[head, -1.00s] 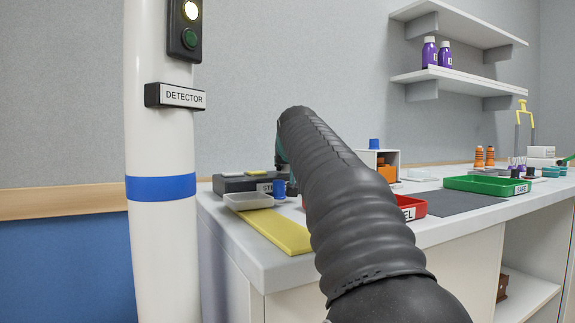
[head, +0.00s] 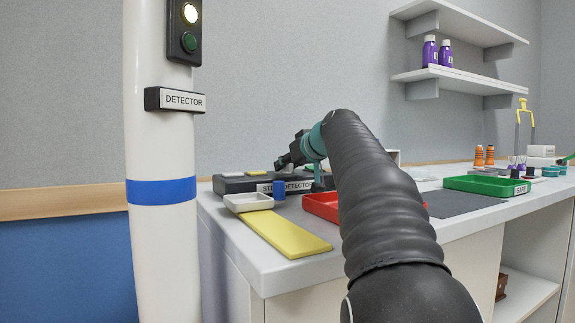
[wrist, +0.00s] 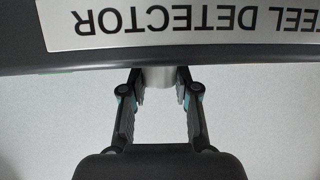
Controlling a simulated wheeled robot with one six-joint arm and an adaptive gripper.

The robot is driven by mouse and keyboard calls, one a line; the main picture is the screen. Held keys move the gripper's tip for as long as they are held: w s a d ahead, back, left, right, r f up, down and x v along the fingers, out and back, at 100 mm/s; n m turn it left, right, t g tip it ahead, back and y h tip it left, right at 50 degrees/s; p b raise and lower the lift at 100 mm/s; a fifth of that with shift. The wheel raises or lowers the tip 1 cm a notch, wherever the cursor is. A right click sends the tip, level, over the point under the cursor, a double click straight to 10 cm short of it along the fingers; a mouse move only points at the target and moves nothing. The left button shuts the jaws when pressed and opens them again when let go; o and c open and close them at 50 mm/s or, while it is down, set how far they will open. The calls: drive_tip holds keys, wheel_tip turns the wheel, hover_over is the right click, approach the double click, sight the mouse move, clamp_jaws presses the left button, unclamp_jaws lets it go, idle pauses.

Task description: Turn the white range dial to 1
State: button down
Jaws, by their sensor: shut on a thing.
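My gripper (wrist: 158,88) is shut on a short pale grey round piece (wrist: 158,77) at the edge of the dark steel detector box. This piece looks like the white range dial; no markings or pointer on it can be read. The steel detector (head: 233,186) stands at the left end of the counter, and its label shows upside down in the wrist view (wrist: 190,22). In the head view my gripper (head: 281,163) is at the top of the box, and the dial cannot be made out there.
A white detector post (head: 160,240) with a lit lamp stands at left.

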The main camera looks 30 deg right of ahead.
drive_tip(key=n+g+y+p, duration=0.1)
drive_tip(key=n+y, duration=0.2)
drive_tip(key=shift+d+r+y, duration=0.1)
drive_tip(key=shift+y, duration=0.2)
drive_tip(key=shift+n+g+y+p, duration=0.4)
drive_tip(key=shift+n+y+p, duration=0.3)
drive_tip(key=shift+n+y, duration=0.2)
drive_tip(key=c, duration=0.8)
unclamp_jaws()
drive_tip(key=shift+c, duration=0.2)
drive_tip(key=v, duration=1.1)
drive_tip(key=shift+s+d, duration=0.25)
drive_tip(key=shift+s, duration=0.05)
